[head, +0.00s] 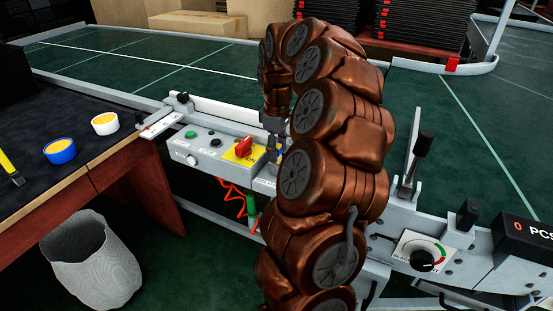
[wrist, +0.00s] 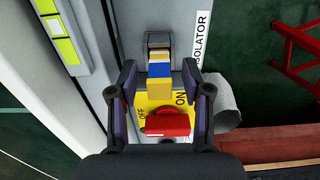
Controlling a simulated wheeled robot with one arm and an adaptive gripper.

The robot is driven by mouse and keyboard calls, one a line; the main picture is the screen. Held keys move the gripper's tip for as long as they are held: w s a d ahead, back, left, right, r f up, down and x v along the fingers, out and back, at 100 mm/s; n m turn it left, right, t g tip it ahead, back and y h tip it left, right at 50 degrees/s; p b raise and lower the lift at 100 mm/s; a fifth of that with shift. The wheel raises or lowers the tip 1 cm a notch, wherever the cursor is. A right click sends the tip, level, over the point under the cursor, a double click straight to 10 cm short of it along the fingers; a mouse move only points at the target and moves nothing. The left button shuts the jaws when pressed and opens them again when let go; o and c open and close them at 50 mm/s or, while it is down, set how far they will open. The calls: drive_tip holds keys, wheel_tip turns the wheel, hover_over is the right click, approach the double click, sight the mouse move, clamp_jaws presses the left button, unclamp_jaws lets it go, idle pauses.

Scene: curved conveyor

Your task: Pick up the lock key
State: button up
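A small block-like piece banded yellow, blue and white (wrist: 159,72), which looks like the lock key, stands by a dark bracket on the grey panel in the wrist view. In the head view it is mostly hidden by my arm. My gripper (wrist: 159,70) is open, with one finger on each side of the piece and a visible gap to each. It holds nothing. Behind the piece, nearer my palm, is a red rotary switch (wrist: 168,124) on a yellow OFF/ON plate. The switch also shows in the head view (head: 244,147). My gripper (head: 274,122) is partly hidden there.
The grey control box (head: 205,145) has knobs and buttons. The green conveyor (head: 130,60) curves behind it. A dark-topped table (head: 75,130) at left carries a blue tape roll (head: 60,150) and a white one (head: 105,123). A grey bin (head: 95,262) stands on the floor.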

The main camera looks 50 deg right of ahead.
clamp_jaws()
drive_tip(key=shift+r, duration=0.1)
idle(0.3)
